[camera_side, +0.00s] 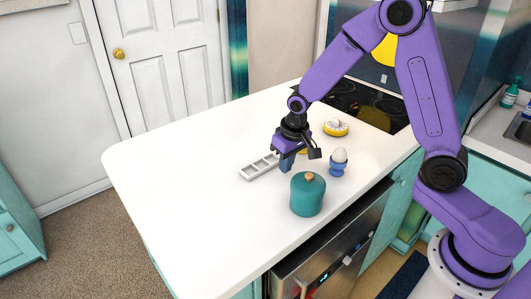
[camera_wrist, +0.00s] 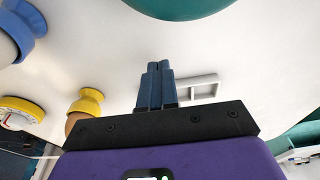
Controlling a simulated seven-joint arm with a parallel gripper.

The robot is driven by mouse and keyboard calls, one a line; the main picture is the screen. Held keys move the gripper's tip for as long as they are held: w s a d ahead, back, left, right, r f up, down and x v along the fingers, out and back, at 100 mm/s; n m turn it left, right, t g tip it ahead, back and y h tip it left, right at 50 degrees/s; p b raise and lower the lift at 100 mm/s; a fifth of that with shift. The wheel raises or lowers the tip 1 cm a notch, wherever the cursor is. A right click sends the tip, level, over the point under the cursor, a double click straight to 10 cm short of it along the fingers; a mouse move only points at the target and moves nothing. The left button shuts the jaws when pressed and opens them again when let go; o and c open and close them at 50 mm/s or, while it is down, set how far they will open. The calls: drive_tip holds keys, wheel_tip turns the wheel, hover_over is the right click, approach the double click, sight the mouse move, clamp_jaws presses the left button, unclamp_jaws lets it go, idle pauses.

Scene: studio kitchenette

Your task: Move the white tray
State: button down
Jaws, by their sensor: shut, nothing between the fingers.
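The white tray (camera_side: 263,173) is a small, narrow, compartmented tray lying on the white counter. In the side view my gripper (camera_side: 286,166) is just right of its right end, fingers pointing down and closed together with nothing between them. In the wrist view the closed blue fingers (camera_wrist: 159,66) are left of the tray (camera_wrist: 217,86), and the gripper body hides part of it. The tray is not held. I cannot tell exactly how high the fingertips are above the counter.
A teal lidded jar (camera_side: 308,195) stands in front of my gripper. A blue egg cup (camera_side: 338,169) with an egg is to its right. A yellow cup (camera_wrist: 90,102) and a yellow-rimmed dial (camera_side: 336,128) are nearby. The counter left of the tray is clear.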

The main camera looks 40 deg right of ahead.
sight(265, 160)
drive_tip(key=w, duration=0.8)
drive_tip(key=shift+w, duration=0.3)
drive_tip(key=shift+f, duration=0.65)
drive_tip(key=shift+s+f, duration=0.1)
drive_tip(key=shift+f, duration=0.15)
